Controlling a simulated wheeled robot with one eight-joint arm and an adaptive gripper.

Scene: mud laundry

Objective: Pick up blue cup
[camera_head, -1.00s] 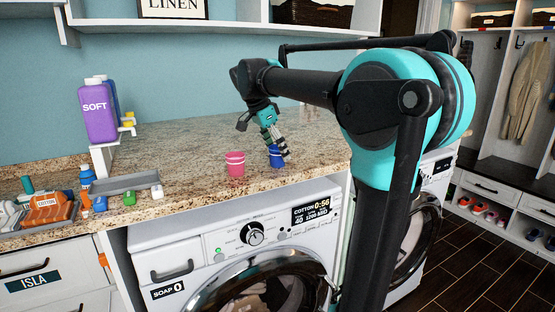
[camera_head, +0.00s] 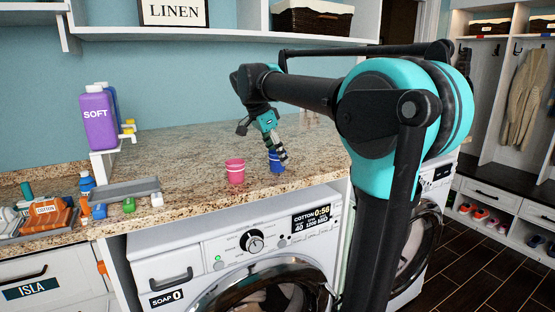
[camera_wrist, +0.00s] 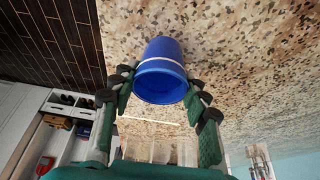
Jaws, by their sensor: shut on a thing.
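The blue cup (camera_head: 274,165) stands on the granite counter (camera_head: 200,205), near its front edge and right of a pink cup (camera_head: 235,171). It has a pale band around it. My gripper (camera_head: 279,157) reaches down from above and is shut on the blue cup, with a finger on each side in the wrist view (camera_wrist: 160,92). I cannot tell whether the cup is clear of the counter.
A purple SOFT bottle (camera_head: 98,121) stands on a riser at the left. A grey tray (camera_head: 125,189) and small bottles lie at the counter's left. A washing machine (camera_head: 245,250) is below. A shelf (camera_head: 220,33) hangs above. Counter behind the cups is mostly clear.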

